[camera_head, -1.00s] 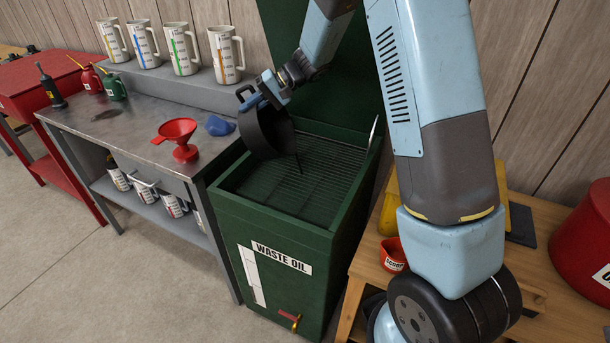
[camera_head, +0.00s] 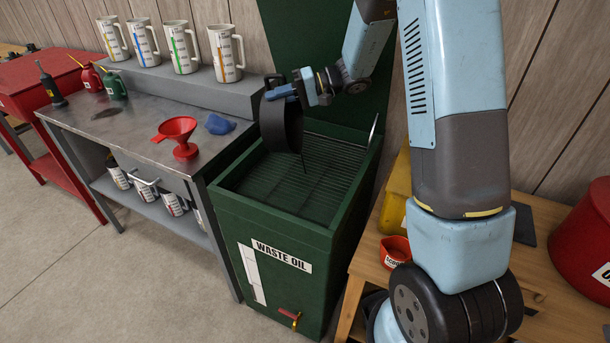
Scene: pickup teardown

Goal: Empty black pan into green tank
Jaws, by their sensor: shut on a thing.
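The black pan (camera_head: 281,122) hangs steeply tilted, close to on edge, over the back left part of the green tank (camera_head: 278,236). My gripper (camera_head: 290,92) is shut on the pan's rim or handle at its upper side. A thin dark stream falls from the pan's lower edge toward the tank's grate (camera_head: 310,175). The tank is labelled WASTE OIL, and its lid stands open behind. The inside of the pan is mostly turned from view, so I cannot tell how much it holds.
A metal bench (camera_head: 135,140) stands left of the tank with a red funnel (camera_head: 177,137), a blue rag (camera_head: 219,124) and several measuring jugs behind. A wooden bench (camera_head: 545,275) on the right bears an orange-red scoop (camera_head: 396,252) and a red drum (camera_head: 590,240).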

